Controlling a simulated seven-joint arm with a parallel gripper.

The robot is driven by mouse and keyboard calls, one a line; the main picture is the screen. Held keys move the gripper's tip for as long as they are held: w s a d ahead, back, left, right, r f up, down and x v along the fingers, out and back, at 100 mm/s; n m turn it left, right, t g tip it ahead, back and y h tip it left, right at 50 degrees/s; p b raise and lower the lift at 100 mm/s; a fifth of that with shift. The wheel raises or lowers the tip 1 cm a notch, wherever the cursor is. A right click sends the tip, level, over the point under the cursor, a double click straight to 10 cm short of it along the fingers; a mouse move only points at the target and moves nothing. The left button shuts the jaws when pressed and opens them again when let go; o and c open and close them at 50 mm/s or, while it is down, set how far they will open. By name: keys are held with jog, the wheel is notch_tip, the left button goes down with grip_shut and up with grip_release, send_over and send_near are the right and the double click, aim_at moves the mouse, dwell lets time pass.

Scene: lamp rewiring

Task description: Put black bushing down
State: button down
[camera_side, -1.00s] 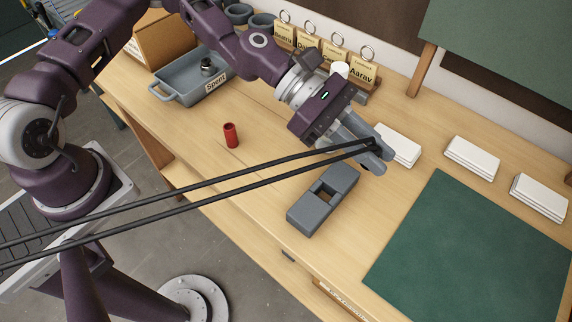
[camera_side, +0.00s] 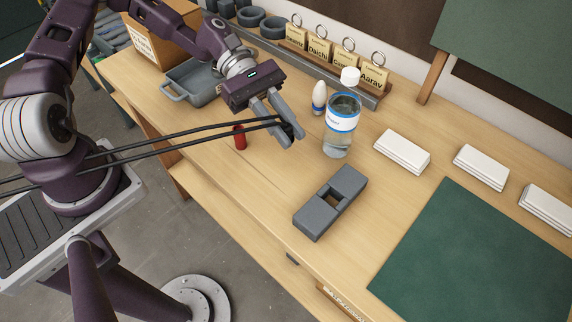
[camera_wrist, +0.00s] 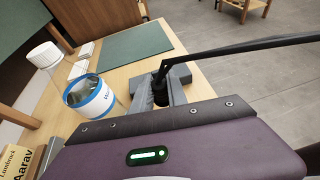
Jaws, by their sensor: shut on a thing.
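My gripper (camera_side: 285,128) is shut on the black bushing (camera_side: 287,131), holding it above the wooden bench, between the red cylinder and the jar. The bushing is small and dark and mostly hidden by the fingers; in the wrist view (camera_wrist: 160,97) it shows between the fingertips. Two black cords (camera_side: 200,138) run from the left to the fingertips. Whether they join the bushing I cannot tell. The grey block with a square recess (camera_side: 314,217) lies on the bench, in front and to the right of my gripper.
A red cylinder (camera_side: 240,139) stands just left of the fingers. A grey tray (camera_side: 178,93) is behind. White stacks (camera_side: 402,151) and a green mat (camera_side: 470,260) lie right.

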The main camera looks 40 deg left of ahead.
notch_tip(320, 180, down, 8)
jog(key=shift+f, duration=0.2)
jog(key=shift+f, duration=0.1)
jog(key=c, duration=1.3)
grip_release()
